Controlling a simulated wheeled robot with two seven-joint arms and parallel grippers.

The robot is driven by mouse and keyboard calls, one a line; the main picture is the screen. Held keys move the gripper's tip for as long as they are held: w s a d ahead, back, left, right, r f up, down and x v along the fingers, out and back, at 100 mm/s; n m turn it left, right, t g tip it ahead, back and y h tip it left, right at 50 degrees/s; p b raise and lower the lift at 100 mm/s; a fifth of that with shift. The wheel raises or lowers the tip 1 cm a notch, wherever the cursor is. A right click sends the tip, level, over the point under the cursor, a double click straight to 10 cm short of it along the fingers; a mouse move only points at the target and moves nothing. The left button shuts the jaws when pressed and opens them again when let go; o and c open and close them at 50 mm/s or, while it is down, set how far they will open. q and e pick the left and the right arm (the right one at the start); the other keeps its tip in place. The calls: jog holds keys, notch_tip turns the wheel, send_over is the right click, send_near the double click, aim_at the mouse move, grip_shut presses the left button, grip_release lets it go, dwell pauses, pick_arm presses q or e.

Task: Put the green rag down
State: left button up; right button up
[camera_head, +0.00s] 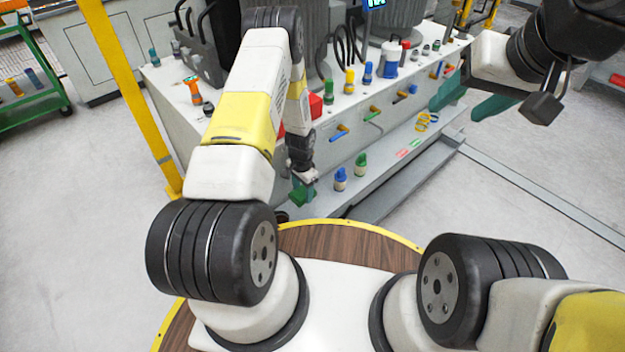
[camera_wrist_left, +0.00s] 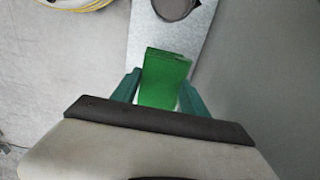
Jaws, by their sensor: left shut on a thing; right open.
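The green rag (camera_wrist_left: 163,80) shows as a bright green block between the teal fingers of my left gripper (camera_wrist_left: 158,92) in the left wrist view. The gripper is shut on it. In the head view my left gripper (camera_head: 303,190) points down in front of the bench's near end, low beside the lower ledge. The rag is small and partly hidden by the fingers there. Whether it touches anything below cannot be told. My right gripper (camera_head: 472,99) is at the upper right, its teal fingers spread apart and nothing between them.
A white bench (camera_head: 340,150) carries several coloured bottles and knobs. A blue-topped bottle (camera_head: 340,179) and a green-topped bottle (camera_head: 361,165) stand on its lower ledge (camera_head: 395,178). A yellow post (camera_head: 130,85) rises at the left. A green cart (camera_head: 35,100) stands far left.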

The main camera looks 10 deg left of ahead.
aim_at(303, 211)
pick_arm(q)
notch_tip(303, 211, down, 8)
jog(key=shift+f, duration=0.25)
jog(key=o, duration=1.4)
jog(key=shift+f, duration=0.1)
jog(key=shift+o, duration=0.2)
